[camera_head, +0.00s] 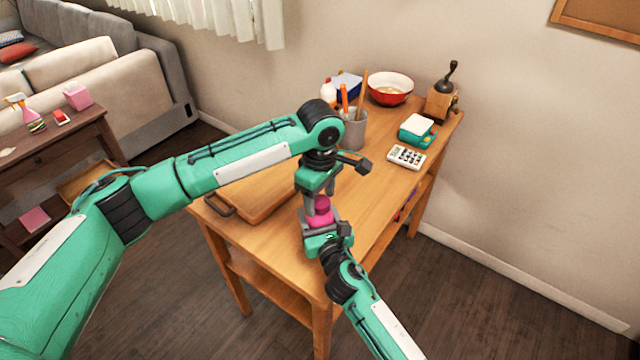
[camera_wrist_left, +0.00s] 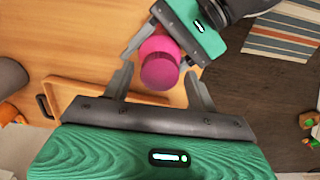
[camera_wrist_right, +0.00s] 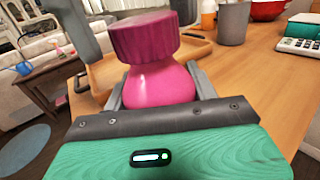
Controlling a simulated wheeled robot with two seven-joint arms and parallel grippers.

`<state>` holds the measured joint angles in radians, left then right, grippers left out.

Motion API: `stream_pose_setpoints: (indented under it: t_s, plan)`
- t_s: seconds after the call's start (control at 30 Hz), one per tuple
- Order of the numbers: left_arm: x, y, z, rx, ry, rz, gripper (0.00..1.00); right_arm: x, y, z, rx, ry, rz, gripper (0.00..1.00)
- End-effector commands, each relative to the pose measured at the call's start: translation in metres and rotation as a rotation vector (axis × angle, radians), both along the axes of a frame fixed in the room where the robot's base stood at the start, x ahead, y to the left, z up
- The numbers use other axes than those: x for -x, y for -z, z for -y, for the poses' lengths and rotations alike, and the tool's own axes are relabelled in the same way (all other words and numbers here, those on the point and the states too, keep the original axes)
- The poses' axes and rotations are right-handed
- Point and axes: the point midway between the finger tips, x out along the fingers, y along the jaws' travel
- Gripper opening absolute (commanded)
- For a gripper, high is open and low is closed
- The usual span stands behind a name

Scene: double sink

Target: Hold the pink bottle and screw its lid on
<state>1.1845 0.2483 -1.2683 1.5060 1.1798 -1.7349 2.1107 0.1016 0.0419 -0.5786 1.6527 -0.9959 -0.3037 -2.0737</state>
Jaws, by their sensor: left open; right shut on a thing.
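The pink bottle (camera_wrist_right: 158,84) stands upright over the table's front part, and my right gripper (camera_head: 322,226) is shut on its body from the near side. The dark magenta ribbed lid (camera_wrist_right: 145,38) sits on top of the bottle; how tightly it is screwed cannot be seen. The lid also shows from above in the left wrist view (camera_wrist_left: 160,71). My left gripper (camera_head: 320,190) points down above the lid and is open. In the left wrist view its fingers stand on either side of the lid, with gaps visible.
On the wooden table (camera_head: 370,213) a tray (camera_head: 262,197) lies left of the bottle. A grey cup of utensils (camera_head: 354,133), red bowl (camera_head: 390,90), calculator (camera_head: 406,156) and coffee grinder (camera_head: 441,102) stand farther back. The table right of the bottle is clear.

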Motion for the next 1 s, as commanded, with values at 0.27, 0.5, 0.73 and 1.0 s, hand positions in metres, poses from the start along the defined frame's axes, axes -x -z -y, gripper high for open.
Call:
stream_pose_setpoints:
  t_s: [0.27,0.5,0.73,1.0]
  plan:
    - [-0.0001,0.0069,-0.0002,0.000,0.000,0.001,0.58,0.0000,0.0004,0.0001,0.000,0.000,-0.001,0.00]
    - [-0.0001,0.0067,-0.0002,0.000,0.000,0.001,0.35,0.0001,0.0005,0.0001,0.000,0.000,-0.001,0.00]
    - [-0.0001,0.0065,0.0000,0.000,0.001,0.001,0.13,0.0001,0.0005,0.0001,0.000,0.000,-0.001,0.00]
    - [0.0000,0.0066,0.0001,0.001,0.234,0.001,0.13,0.0001,0.0005,0.0001,0.000,0.000,-0.001,0.00]
